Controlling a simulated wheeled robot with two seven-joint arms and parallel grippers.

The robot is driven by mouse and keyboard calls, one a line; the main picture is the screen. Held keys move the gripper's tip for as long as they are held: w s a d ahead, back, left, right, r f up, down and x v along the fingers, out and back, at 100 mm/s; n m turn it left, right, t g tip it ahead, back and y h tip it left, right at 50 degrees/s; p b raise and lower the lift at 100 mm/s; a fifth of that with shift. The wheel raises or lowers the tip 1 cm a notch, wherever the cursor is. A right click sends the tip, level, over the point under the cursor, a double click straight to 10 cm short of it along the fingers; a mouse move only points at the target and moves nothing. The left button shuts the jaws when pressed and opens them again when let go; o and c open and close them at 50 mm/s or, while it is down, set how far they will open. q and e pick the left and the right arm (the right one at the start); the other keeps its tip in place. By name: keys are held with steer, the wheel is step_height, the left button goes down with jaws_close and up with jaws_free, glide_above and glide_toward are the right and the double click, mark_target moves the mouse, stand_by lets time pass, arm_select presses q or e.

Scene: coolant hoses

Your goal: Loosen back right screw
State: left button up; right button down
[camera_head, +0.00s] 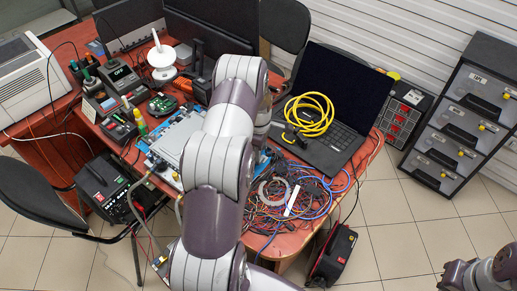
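A flat silver-and-blue unit (178,143) lies on the red workbench, left of my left arm, with hoses at its near left side. Its right part is hidden behind the arm. The back right screw cannot be made out. My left arm rises through the middle of the view and bends over the bench. Only a dark part at its far end, by my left gripper (263,122), shows behind the arm links. Its fingers are hidden, so I cannot tell whether it is open or holds anything. My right arm shows at the lower right corner; its gripper is out of view.
An open laptop (342,105) with a coiled yellow cable (310,114) stands right of my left arm. Tangled wires (285,195) cover the bench's near right part. Soldering tools (118,75) stand at the left.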

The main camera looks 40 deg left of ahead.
arm_select(q)
steer(key=shift+a+r, duration=0.1)
steer(key=shift+r, duration=0.05)
step_height(320, 180, up, 12)
steer(key=b, duration=0.1)
steer(key=shift+r, duration=0.15)
stand_by(0.4)
